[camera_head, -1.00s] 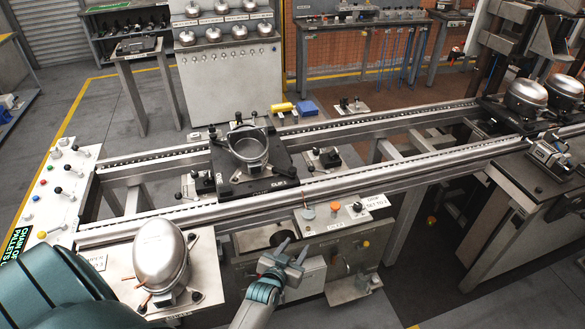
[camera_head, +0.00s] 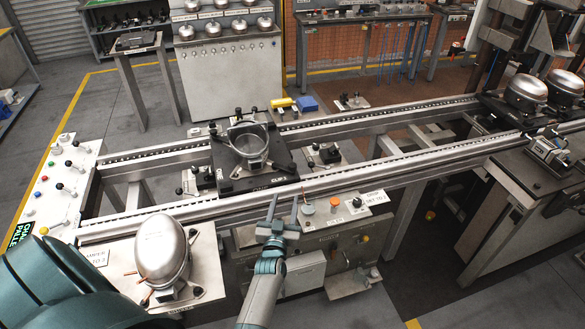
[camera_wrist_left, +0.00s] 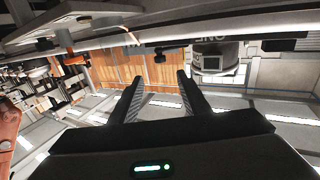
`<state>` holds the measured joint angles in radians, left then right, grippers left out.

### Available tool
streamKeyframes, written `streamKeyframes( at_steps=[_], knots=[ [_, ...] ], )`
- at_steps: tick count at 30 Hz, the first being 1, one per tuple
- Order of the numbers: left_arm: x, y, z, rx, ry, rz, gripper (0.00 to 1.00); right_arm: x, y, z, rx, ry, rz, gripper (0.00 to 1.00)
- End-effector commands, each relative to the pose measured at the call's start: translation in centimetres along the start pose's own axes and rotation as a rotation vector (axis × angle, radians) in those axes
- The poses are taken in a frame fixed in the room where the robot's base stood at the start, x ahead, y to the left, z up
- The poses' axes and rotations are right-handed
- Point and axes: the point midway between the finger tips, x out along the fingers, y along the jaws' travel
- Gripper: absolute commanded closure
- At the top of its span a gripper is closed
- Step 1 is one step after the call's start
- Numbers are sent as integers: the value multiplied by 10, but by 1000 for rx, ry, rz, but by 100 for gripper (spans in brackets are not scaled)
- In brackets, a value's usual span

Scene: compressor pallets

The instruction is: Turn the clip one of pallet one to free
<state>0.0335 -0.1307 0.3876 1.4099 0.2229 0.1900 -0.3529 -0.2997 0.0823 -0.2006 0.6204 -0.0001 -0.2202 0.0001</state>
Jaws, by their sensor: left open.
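A dark pallet (camera_head: 227,158) sits on the rail conveyor near the middle of the head view and holds an open metal bowl-shaped shell (camera_head: 251,146). Small dark clips stand around the shell, one of them at the pallet's back left corner (camera_head: 212,131). My left gripper (camera_head: 283,208) is open and empty, in front of the near rail and below the pallet. Its two spread fingers also show in the left wrist view (camera_wrist_left: 160,80). My right gripper is out of view.
A control box with an orange knob (camera_head: 308,210) is right of the gripper. A closed metal compressor (camera_head: 162,250) stands on a plate at lower left. The near rail (camera_head: 350,176) lies between gripper and pallet. A button panel (camera_head: 52,190) is at left.

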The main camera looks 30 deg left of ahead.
Motion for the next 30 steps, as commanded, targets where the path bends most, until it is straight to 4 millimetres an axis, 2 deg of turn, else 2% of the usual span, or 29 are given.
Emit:
streamKeyframes(
  at_steps=[5, 11, 30],
  knots=[
    [8, 0, 1, 0, 1, 0, 57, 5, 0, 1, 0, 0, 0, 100],
    [31, 0, 3, -2, 1, 0, 57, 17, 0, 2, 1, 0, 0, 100],
    [140, 0, 4, -1, 2, 0, 57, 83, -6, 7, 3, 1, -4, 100]
  ],
)
